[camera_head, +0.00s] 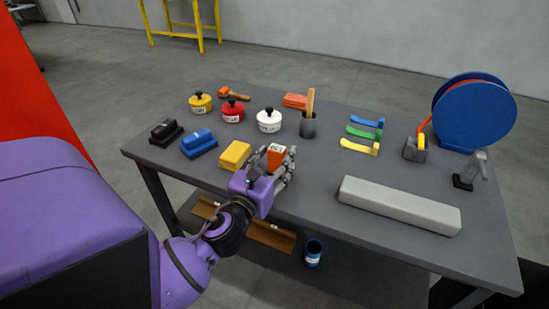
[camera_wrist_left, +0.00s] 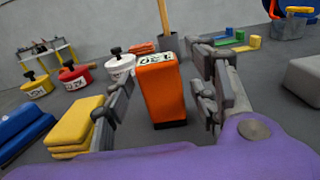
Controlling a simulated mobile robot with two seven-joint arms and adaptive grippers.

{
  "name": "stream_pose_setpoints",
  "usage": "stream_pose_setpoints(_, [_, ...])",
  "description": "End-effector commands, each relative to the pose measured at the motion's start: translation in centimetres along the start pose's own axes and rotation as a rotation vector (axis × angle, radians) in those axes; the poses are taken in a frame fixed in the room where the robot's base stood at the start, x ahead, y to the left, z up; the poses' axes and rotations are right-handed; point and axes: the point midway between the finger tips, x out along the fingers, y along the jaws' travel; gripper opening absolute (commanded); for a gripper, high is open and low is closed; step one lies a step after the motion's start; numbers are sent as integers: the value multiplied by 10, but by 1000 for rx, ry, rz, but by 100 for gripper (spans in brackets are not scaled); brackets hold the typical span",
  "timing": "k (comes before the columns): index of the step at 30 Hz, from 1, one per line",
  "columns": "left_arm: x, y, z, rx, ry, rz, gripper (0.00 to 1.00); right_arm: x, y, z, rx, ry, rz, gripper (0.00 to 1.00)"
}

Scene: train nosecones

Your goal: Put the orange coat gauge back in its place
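The orange coat gauge (camera_head: 277,154) is a small upright orange block with a marked pale label on top. It is near the front edge of the grey table (camera_head: 310,180). In the left wrist view the gauge (camera_wrist_left: 162,92) is between the fingers, its dark bottom end visible. My left gripper (camera_head: 276,160) reaches in from the front with its fingers on either side of the gauge. My right gripper is not in view.
A yellow block (camera_head: 235,155) lies close left of the gripper; blue (camera_head: 198,143) and black (camera_head: 166,132) ones lie farther left. Behind are yellow, red and white (camera_head: 269,120) pots and a dark cup (camera_head: 308,127). A long grey bar (camera_head: 399,205) lies right.

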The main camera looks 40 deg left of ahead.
Motion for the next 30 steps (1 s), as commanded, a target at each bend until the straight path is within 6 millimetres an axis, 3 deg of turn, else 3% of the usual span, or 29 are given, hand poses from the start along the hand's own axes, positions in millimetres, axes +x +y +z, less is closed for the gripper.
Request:
stream_pose_setpoints(10, [-2,0,4,1,0,0,54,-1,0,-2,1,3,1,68])
stream_pose_setpoints(24, [-94,1,0,0,5,2,54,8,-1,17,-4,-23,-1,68])
stream_pose_setpoints(30, [-116,1,1,1,3,2,54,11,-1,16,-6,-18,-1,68])
